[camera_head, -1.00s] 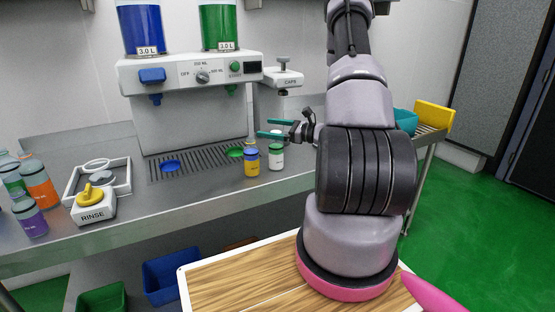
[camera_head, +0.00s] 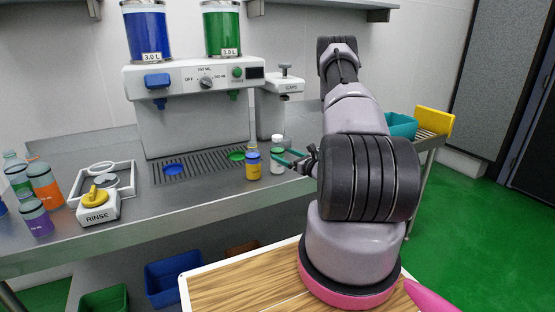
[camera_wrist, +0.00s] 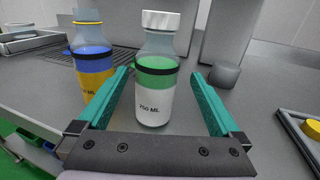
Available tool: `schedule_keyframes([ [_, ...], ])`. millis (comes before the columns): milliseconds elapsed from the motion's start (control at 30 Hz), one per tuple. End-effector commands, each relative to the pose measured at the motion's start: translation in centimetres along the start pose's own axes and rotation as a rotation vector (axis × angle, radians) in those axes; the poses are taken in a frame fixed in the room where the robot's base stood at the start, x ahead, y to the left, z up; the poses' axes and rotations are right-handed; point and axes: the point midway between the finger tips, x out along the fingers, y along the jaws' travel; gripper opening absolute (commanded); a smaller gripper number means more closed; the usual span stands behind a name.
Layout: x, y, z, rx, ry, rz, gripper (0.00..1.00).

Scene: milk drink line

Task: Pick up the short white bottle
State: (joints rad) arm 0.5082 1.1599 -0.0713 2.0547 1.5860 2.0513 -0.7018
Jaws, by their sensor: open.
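The short white bottle (camera_head: 277,160) stands upright on the steel counter, with a white cap, a green band and a white lower part marked 250 ML. In the wrist view the white bottle (camera_wrist: 154,85) stands between my two teal fingers, a little beyond their middle. My gripper (camera_wrist: 160,85) is open and low over the counter; I see no finger touching the bottle. In the head view my gripper (camera_head: 286,158) is just right of the bottle, partly hidden by my arm.
A yellow and blue bottle (camera_head: 253,164) stands close left of the white one; in the wrist view this bottle (camera_wrist: 92,60) is just outside my left finger. The dispenser (camera_head: 195,110) and caps unit (camera_head: 284,86) stand behind. A rinse station (camera_head: 97,204) and several bottles are left.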

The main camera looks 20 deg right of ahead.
Motion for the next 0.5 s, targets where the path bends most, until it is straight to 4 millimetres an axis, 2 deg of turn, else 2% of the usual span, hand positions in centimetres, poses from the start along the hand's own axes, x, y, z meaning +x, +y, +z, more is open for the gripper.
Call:
schedule_keyframes([
  [100, 2.0, 0.5, 0.0, -0.003, 0.000, 0.006, 1.00],
  [233, 3.7, 0.5, 0.0, -0.003, 0.000, 0.004, 1.00],
  [500, 4.4, 0.4, 0.0, -0.001, 0.000, 0.002, 1.00],
])
